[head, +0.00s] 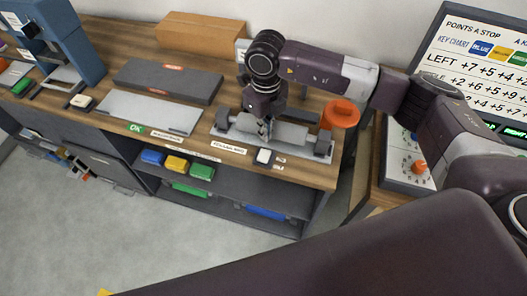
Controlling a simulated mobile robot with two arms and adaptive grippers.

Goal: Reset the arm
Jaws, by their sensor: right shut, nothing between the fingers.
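My right arm (330,66) reaches in from the right, over the bench. My right gripper (265,130) points down, shut and empty, at a grey metal fixture (290,133) near the bench's right end. I cannot tell whether its fingertips touch the fixture. A small white-topped block (264,156) is just in front of the fixture. My left gripper is not in view.
The wooden bench (222,115) holds a dark slab (168,81), a light grey plate (150,112), a cardboard box (202,34) and a blue press (62,38). A scoreboard (475,65) and an orange-knobbed dial panel (418,167) stand right.

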